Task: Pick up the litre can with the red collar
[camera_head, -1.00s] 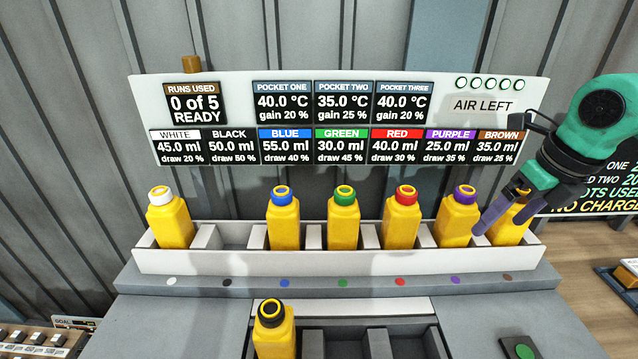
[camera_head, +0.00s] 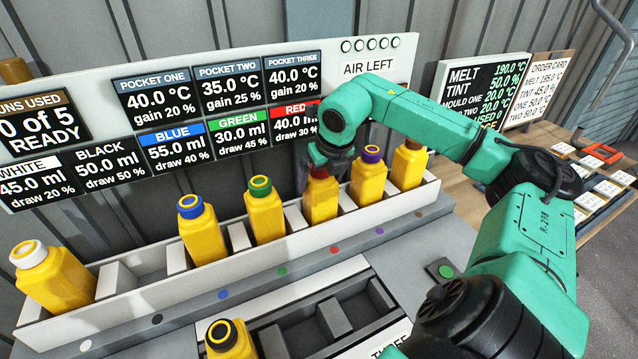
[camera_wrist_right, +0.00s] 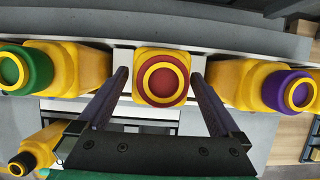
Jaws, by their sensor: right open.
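The yellow litre can with the red collar (camera_head: 320,196) stands upright in its bay of the white rack (camera_head: 130,306), between the green-collar can (camera_head: 264,212) and the purple-collar can (camera_head: 369,178). My right gripper (camera_head: 322,168) is at its top, partly hiding the collar in the head view. In the right wrist view the red collar (camera_wrist_right: 161,80) lies between the two fingers of my open right gripper (camera_wrist_right: 152,88), with a gap visible on each side. My left gripper is not in view.
Blue-collar (camera_head: 202,231), white-collar (camera_head: 52,278) and brown-collar (camera_head: 408,165) cans share the rack. The black-collar can (camera_head: 228,341) stands in a front tray (camera_head: 300,312). The display panel (camera_head: 205,110) rises close behind. A green button (camera_head: 445,271) is at right.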

